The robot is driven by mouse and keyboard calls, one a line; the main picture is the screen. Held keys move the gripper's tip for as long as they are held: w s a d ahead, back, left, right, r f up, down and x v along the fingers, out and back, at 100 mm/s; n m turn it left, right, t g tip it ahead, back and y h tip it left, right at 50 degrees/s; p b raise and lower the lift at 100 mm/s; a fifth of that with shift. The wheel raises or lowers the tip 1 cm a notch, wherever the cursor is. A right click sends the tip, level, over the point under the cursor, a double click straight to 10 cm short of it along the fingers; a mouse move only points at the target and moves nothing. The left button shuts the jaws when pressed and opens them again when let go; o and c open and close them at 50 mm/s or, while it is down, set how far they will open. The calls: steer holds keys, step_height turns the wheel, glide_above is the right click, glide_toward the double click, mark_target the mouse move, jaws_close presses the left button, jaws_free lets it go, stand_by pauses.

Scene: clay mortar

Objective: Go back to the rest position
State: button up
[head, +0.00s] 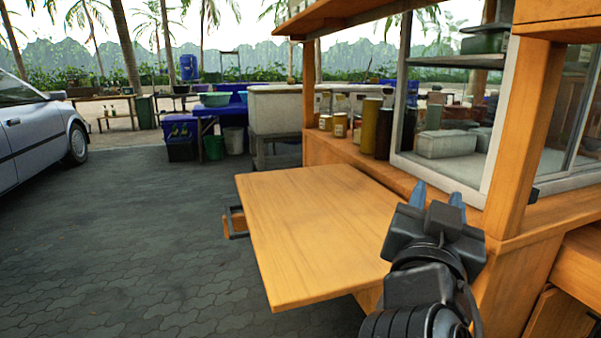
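My gripper (438,197) is in the lower right of the head view, in front of the wooden food stall (520,140). Its two blue fingertips point up and away and stand apart, with nothing visible between them. It appears over or beside the right edge of the wooden fold-out table (310,225), close to the stall's glass case (455,130). I cannot tell its exact height above the wood. No clay mortar shows in this view.
Several jars and canisters (370,125) stand on the stall counter behind the table. The tabletop is bare. A silver car (35,130) stands at the far left. Open paved ground (130,235) lies left of the table. Buckets (213,147) and blue-covered tables are farther back.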

steer(key=s+f+n+y, duration=0.3)
steer(key=s+f, duration=0.2)
steer(key=f, duration=0.4)
steer(key=s+f+n+y, duration=0.3)
steer(key=s+f+n, duration=0.1)
steer(key=f, duration=0.4)
steer(key=s+d+f+n+g+y, duration=0.15)
steer(key=s+f, duration=0.25)
steer(key=s, duration=0.5)
steer(key=s+f+g+y, duration=0.1)
steer(key=s+f+y, duration=0.1)
steer(key=s+f, duration=0.5)
steer(key=s+d+r+m, duration=0.1)
steer(key=s+r, duration=0.1)
steer(key=s, duration=0.6)
steer(key=s+d+r, duration=0.1)
steer(key=s+r, duration=0.2)
steer(key=s, duration=0.5)
step_height(320, 180, up, 18)
steer(key=p, duration=1.8)
steer(key=shift+d+r+g, duration=0.15)
steer(key=shift+r+g, duration=0.05)
steer(key=shift+g, duration=0.15)
steer(key=shift+d, duration=0.1)
